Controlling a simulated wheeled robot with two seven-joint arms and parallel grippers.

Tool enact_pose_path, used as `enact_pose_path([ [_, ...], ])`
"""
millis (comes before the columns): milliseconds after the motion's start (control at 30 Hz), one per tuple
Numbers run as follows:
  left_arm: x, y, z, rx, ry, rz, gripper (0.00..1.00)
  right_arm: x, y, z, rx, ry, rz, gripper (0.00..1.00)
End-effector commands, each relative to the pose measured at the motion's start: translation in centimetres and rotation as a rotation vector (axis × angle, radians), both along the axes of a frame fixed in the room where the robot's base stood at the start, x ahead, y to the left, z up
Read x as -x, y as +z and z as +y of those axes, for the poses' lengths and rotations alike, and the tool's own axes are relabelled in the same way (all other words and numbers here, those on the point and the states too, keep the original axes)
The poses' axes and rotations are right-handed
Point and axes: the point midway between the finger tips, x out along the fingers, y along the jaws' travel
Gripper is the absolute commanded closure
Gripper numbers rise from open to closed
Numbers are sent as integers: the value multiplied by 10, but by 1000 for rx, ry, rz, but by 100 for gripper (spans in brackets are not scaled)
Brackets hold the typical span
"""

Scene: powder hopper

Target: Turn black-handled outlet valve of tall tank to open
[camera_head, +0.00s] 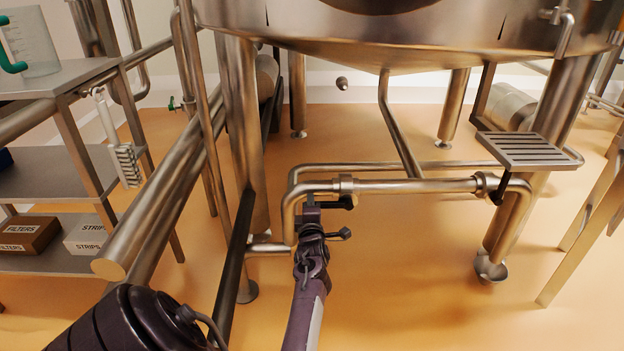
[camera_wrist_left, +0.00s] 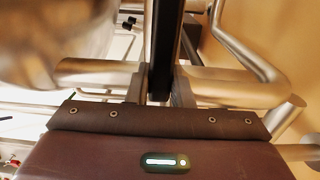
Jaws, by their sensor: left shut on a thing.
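The tall steel tank (camera_head: 400,40) stands on legs at the top of the head view. Its outlet pipe (camera_head: 400,186) runs level below it. A black valve handle (camera_head: 342,203) sits under the left end of this pipe, pointing roughly along it. My left gripper (camera_head: 312,206) is at this handle, reaching up from below. In the left wrist view the black handle (camera_wrist_left: 163,45) runs between the two fingers of my left gripper (camera_wrist_left: 163,82), which are shut on it. The fingers partly hide the handle in the head view. My right gripper is not in view.
Another black handle (camera_head: 498,190) sits at the pipe's right end, by a slotted steel plate (camera_head: 525,149). Tank legs (camera_head: 240,130) and slanting pipes (camera_head: 165,190) crowd the left. A shelf (camera_head: 60,172) with boxes stands at far left. The orange floor (camera_head: 410,290) is open in front.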

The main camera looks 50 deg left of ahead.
Motion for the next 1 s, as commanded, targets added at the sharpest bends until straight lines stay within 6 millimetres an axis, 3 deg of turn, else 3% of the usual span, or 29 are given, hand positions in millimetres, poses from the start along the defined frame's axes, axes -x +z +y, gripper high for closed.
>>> enact_pose_path([
  [400, 1, -21, -2, 93, 0, -85, 100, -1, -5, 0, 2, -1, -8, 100],
  [867, 3, -26, -2, 102, 5, -84, 100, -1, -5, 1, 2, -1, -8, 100],
  [900, 3, -26, -2, 103, 6, -83, 76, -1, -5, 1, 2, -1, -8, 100],
  [1000, 3, -26, -2, 101, 6, -83, 63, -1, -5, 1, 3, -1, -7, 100],
])
